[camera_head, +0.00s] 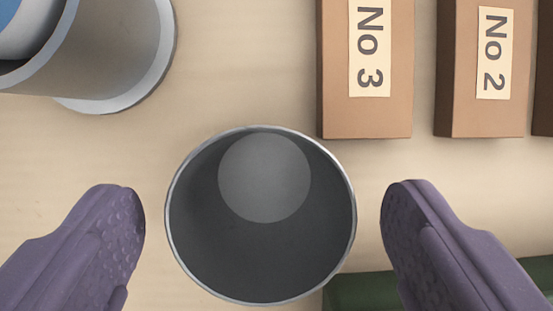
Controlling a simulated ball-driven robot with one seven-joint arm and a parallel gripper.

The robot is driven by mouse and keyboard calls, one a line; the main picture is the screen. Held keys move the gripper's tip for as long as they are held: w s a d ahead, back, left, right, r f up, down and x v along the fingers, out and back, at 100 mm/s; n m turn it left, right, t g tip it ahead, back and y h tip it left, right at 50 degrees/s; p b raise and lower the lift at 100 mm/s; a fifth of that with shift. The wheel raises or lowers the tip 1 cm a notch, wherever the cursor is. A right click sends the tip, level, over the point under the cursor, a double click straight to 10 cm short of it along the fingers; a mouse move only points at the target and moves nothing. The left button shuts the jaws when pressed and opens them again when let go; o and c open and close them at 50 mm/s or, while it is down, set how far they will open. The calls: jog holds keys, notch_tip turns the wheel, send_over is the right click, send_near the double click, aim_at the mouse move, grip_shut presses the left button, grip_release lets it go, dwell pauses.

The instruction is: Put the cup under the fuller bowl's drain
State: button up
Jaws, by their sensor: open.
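A grey metal cup (262,265) stands upright in the lower middle of the view, seen from above, and it looks empty. My gripper (262,212) is open, with one purple finger on each side of the cup. There is a gap between each finger and the cup's rim, a little wider on the right in places. A grey vessel (110,45) with a pale foot and some blue inside is cut off at the top left; I cannot tell if it is one of the bowls. No drain shows.
A brown block labelled No 3 (366,115) stands close behind the cup at the right. Another labelled No 2 (480,118) stands further right. A dark green thing (358,292) lies at the bottom right. The pale table (240,60) is clear between vessel and blocks.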

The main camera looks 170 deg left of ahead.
aim_at(298, 271)
jog(key=x, duration=0.2)
jog(key=shift+w+f, duration=0.1)
jog(key=shift+f, duration=0.15)
jog(key=shift+r, duration=0.15)
jog(key=c, duration=1.1)
jog(key=s+r+n, duration=0.1)
jog(key=r, duration=0.1)
jog(key=r+n+y+p, duration=0.1)
jog(key=r, duration=0.2)
jog(key=s+r+n+p, duration=0.1)
jog(key=r+n, duration=0.1)
jog(key=r, duration=0.1)
jog(key=shift+s+d+y, duration=0.15)
jog(key=shift+s+y, duration=0.15)
jog(key=shift+c, duration=0.2)
jog(key=shift+s+r+n, duration=0.1)
jog(key=shift+r+n, duration=0.1)
jog(key=shift+n, duration=0.1)
